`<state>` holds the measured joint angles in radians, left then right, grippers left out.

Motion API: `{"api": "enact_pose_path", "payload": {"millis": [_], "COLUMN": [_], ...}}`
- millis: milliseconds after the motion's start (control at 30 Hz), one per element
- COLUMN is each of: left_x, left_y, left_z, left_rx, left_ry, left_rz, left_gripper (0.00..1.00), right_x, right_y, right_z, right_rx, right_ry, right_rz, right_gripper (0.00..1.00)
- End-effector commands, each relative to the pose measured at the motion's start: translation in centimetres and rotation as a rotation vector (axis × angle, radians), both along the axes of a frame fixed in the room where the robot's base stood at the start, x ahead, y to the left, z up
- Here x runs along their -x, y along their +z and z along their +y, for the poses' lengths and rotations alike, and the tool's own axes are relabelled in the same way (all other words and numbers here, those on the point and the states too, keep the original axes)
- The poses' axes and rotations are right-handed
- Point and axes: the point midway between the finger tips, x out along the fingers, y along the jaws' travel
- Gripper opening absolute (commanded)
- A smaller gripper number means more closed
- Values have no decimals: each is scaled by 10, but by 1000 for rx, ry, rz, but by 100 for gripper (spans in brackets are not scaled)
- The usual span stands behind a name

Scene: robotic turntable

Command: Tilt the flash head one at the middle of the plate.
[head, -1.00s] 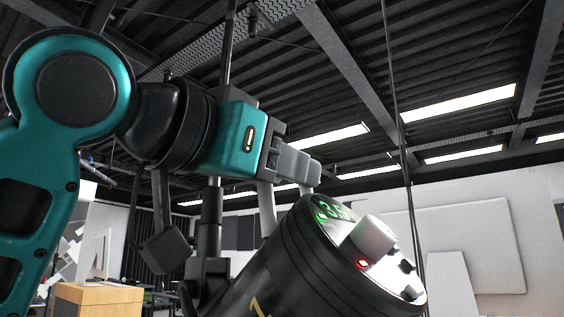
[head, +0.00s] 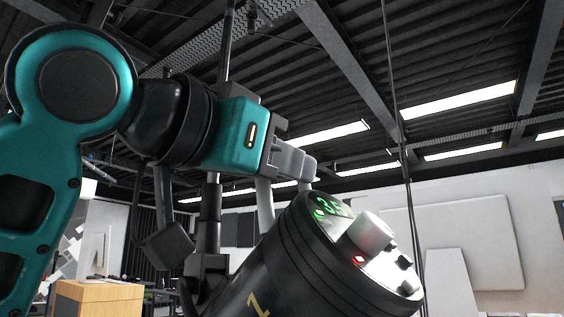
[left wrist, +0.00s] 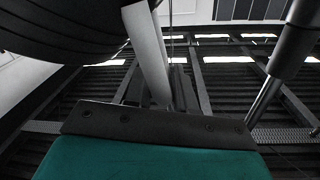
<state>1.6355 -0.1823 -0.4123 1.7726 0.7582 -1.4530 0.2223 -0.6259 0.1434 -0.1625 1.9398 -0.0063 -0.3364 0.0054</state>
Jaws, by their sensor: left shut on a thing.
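The flash head (head: 275,265) is a black ribbed cylinder with a yellow mark on its side. It stands tilted in the lower middle of the head view, its control end facing up and right with green digits, a pale knob and a red light. In the left wrist view its dark ribbed body (left wrist: 60,25) fills the upper left. My left gripper (head: 306,168) is above the flash head, shut on a pale grey bar (head: 265,205) beside it. The bar also shows in the left wrist view (left wrist: 148,45). The fingertips' contact is partly hidden. My right gripper is out of view.
A dark stand pole (head: 212,205) rises behind the flash head, with a dark block (head: 167,245) hanging near it. A thin upright pole (head: 400,130) stands to the right. A wooden box (head: 97,298) is low at the left. The plate is not visible.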

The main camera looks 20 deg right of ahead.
Motion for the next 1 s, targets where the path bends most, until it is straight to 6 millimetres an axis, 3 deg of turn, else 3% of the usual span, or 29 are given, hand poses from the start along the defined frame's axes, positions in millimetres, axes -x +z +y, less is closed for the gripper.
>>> {"api": "enact_pose_path", "payload": {"millis": [167,400,500,833,867,1000], "left_x": [2,25,29,30,30,30], "left_y": [-7,-51,-61,-62,-62,-62], "left_z": [-1,-16,-19,-20,-20,-20], "left_rx": [-23,-179,-219,-234,-234,-231], "left_ry": [8,8,7,7,7,5], "left_rz": [-40,-276,-333,-349,-349,-349], "left_gripper": [0,0,0,0,26,39], "right_x": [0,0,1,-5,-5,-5], "right_y": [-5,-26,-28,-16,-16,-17], "right_z": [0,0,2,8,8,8], "right_rx": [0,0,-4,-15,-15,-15], "right_ry": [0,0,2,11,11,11], "right_rz": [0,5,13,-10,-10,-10], "right_gripper": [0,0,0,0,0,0]}}
